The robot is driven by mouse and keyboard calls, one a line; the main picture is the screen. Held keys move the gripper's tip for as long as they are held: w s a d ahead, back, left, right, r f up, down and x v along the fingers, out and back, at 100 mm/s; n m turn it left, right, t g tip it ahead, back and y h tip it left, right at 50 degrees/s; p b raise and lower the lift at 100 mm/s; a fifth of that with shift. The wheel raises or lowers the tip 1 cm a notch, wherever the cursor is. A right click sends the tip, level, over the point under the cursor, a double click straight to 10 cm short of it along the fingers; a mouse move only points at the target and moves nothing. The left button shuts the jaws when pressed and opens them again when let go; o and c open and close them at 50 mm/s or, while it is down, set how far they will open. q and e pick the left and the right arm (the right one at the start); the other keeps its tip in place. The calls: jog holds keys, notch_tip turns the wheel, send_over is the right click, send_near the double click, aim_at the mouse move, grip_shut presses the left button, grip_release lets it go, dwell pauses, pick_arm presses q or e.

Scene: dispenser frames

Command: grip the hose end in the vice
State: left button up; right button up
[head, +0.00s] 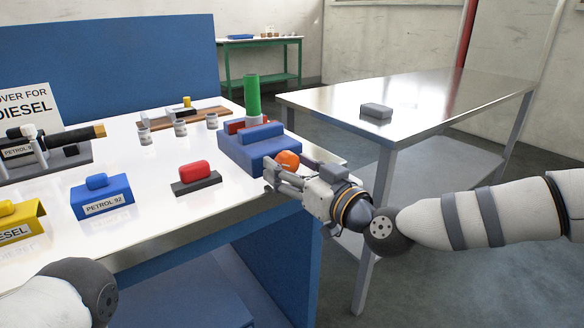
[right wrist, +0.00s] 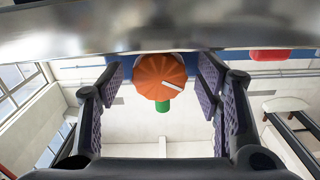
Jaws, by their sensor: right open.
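The blue vice (head: 262,150) sits at the right end of the white bench, with an orange knob (head: 288,159) on its front. The green hose end (head: 252,95) stands upright at the vice's back, behind the blue block; whether the jaws touch it is hidden. My right gripper (head: 271,176) is open, low in front of the vice and close to the knob. In the right wrist view, the orange knob (right wrist: 160,77) shows between the open fingers, with a bit of green hose end (right wrist: 162,106) beyond it. My left gripper is out of view; only part of that arm shows.
A red-topped block (head: 195,174) stands left of my right gripper. The blue Petrol 92 block (head: 102,197) and yellow Diesel block (head: 18,222) are further left. Several small cups (head: 180,128) stand behind. A steel table (head: 430,103) with a grey block (head: 376,110) is at right.

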jog(key=shift+c, duration=0.6)
jog(key=c, duration=1)
jog(key=m, duration=0.3)
jog(key=shift+m, duration=0.3)
jog(key=shift+c, duration=0.2)
jog(key=o, duration=1.2)
jog(key=shift+c, duration=0.2)
jog(key=v, duration=1.2)
